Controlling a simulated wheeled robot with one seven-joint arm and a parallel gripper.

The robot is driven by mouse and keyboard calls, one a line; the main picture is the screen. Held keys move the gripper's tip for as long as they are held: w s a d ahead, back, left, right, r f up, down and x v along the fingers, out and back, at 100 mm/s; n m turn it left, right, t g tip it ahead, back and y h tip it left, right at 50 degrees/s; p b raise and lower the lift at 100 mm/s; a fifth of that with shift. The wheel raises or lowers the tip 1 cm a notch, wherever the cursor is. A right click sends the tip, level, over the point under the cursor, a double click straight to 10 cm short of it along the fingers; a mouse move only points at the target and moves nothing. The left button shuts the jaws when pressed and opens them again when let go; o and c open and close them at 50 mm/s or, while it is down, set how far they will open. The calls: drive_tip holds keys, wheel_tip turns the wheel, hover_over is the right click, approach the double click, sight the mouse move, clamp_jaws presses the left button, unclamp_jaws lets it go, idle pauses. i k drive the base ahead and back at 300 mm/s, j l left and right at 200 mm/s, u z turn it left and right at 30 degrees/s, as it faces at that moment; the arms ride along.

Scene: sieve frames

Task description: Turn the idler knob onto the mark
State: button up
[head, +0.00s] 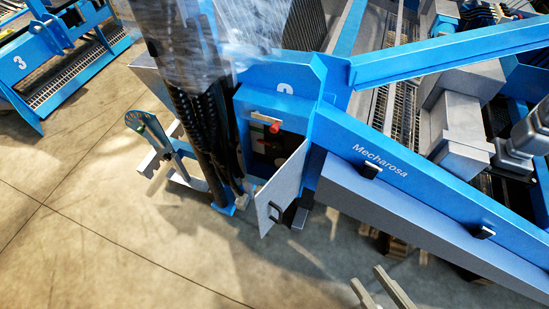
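An open blue cabinet (242,130) stands at the end of the blue machine, its pale door (282,188) swung out toward the lower right. A red knob-like part (275,127) shows inside, near a pale bar. I cannot tell which part is the idler knob, and no mark can be made out clearly. Two pale prongs at the bottom edge look like the fingers of my gripper (368,276). They are apart with nothing between them, well below and right of the cabinet.
Black hoses (205,130) and a blurred clear wrap (190,40) hang just left of the cabinet. A blue beam lettered Mecharosa (420,180) runs to the right. Another blue machine marked 3 (62,65) stands upper left. The concrete floor (110,240) at lower left is clear.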

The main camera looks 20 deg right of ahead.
sight(278, 143)
drive_tip(key=i+j+u, duration=0.1)
drive_tip(key=u, duration=0.3)
drive_tip(key=i+j+u, duration=0.15)
drive_tip(key=j+u, duration=0.2)
